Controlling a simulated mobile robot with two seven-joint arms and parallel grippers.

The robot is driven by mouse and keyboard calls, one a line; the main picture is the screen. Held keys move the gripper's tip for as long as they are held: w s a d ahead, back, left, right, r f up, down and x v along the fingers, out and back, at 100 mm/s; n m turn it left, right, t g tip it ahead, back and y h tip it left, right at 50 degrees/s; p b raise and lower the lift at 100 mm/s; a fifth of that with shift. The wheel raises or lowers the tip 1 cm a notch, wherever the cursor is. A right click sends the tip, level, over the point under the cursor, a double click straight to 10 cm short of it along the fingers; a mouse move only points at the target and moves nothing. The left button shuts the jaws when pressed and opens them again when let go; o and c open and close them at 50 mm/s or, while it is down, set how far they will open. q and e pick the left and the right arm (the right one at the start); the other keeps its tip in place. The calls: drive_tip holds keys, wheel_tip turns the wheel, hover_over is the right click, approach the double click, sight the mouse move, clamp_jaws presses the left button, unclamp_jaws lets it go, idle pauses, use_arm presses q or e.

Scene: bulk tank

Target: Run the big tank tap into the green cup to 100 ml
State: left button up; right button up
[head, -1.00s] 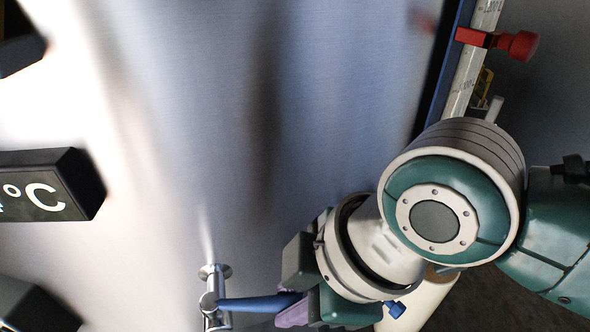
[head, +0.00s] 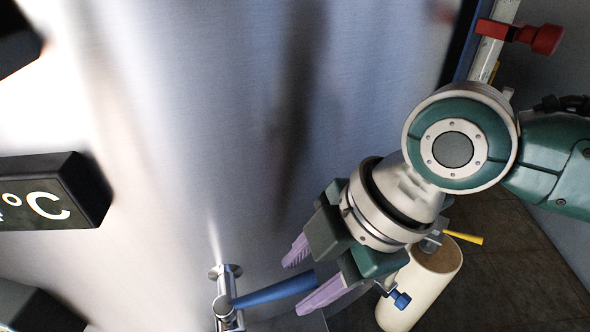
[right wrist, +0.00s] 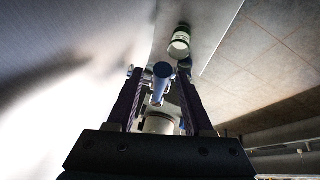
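The big tank tap (head: 226,308) is a chrome fitting low on the steel tank wall in the head view, with a blue lever (head: 268,293) pointing right. My right gripper (head: 295,285) is open, its two purple fingers on either side of the lever's free end. In the right wrist view the lever's round blue end (right wrist: 162,70) shows between the fingers, with gaps beside it. My left gripper is not in view.
The steel tank (head: 200,120) fills the left and middle. A black temperature display (head: 60,190) juts out at left. A sight tube (head: 488,50) with a red marker (head: 522,35) stands at upper right. A cream cylinder (head: 430,285), small blue knob (head: 400,299) and yellow handle (head: 464,237) lie near my gripper.

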drive_tip(key=shift+o, duration=0.2)
drive_tip(key=shift+r, duration=0.15)
drive_tip(key=v, duration=0.9)
drive_tip(key=shift+r, duration=0.35)
drive_tip(key=shift+s+d, duration=0.1)
drive_tip(key=shift+d, duration=0.05)
